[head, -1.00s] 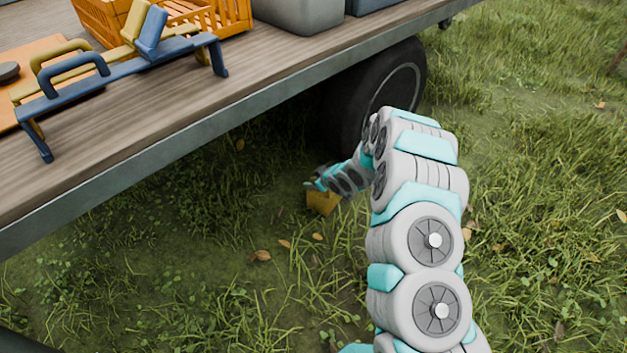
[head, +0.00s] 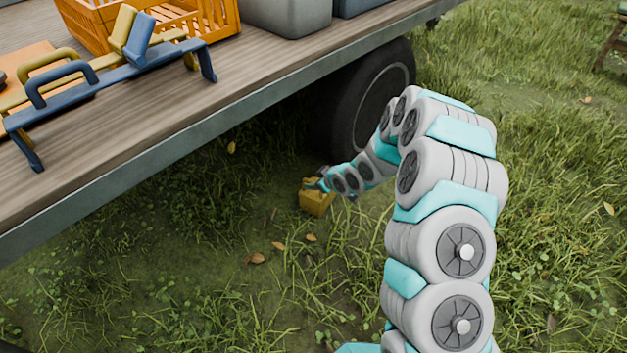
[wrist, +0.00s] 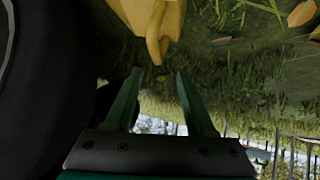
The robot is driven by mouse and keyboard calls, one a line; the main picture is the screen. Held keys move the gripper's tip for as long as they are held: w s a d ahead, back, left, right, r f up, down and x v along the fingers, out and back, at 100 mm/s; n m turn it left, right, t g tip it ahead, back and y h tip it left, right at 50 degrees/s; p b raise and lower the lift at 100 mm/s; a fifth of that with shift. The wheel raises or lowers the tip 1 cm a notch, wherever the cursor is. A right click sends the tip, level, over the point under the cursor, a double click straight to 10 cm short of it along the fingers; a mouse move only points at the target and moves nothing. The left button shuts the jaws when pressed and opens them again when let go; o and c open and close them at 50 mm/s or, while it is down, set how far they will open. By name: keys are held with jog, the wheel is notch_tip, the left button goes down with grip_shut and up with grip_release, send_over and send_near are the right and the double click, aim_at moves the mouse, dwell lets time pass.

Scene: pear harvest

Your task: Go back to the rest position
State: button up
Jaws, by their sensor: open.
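My gripper (head: 317,184) is low under the edge of the trailer, close to a yellow block (head: 316,203) on the ground near the wheel. In the wrist view, my gripper (wrist: 160,75) has its two green fingers spread with nothing between them. The yellow block (wrist: 150,18) also shows there, its narrow part just beyond the fingertips, apart from them in the picture. The gripper is small in the head view, and I cannot tell there whether it touches the block.
The black wheel (head: 372,105) is right beside my gripper, and the trailer bed (head: 200,98) overhangs to the left. An orange crate (head: 210,22), a grey bin (head: 288,16) and a blue and yellow rack (head: 95,85) stand on it. Open grass (head: 555,180) lies to the right.

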dwell(0.4)
jog(key=s+d+r+m+g+h+p, duration=0.1)
jog(key=s+d+r+m+h+p, duration=0.1)
jog(key=s+d+r, duration=0.55)
jog(key=s+d+r+m+g+h+p, duration=0.2)
jog(key=s+d+r, duration=0.25)
jog(key=r, duration=0.55)
jog(key=s+d+r+m+g+h+p, duration=0.1)
jog(key=s+d+r+m+h+p, duration=0.15)
jog(key=s+d+r, duration=0.4)
jog(key=s+r+m+g+p, duration=0.1)
jog(key=s+r, duration=0.4)
jog(key=s, duration=0.5)
jog(key=s+d+r+m+g+p, duration=0.1)
jog(key=s+r, duration=0.3)
jog(key=s, duration=0.6)
jog(key=s+d+r+m+g+p, duration=0.1)
jog(key=s+r, duration=0.4)
jog(key=s, duration=0.5)
jog(key=shift+r+m+g+p, duration=0.35)
jog(key=shift+m+g+p, duration=0.5)
jog(key=shift+g, duration=0.05)
jog(key=shift+w+y, duration=0.15)
jog(key=shift+y, duration=0.1)
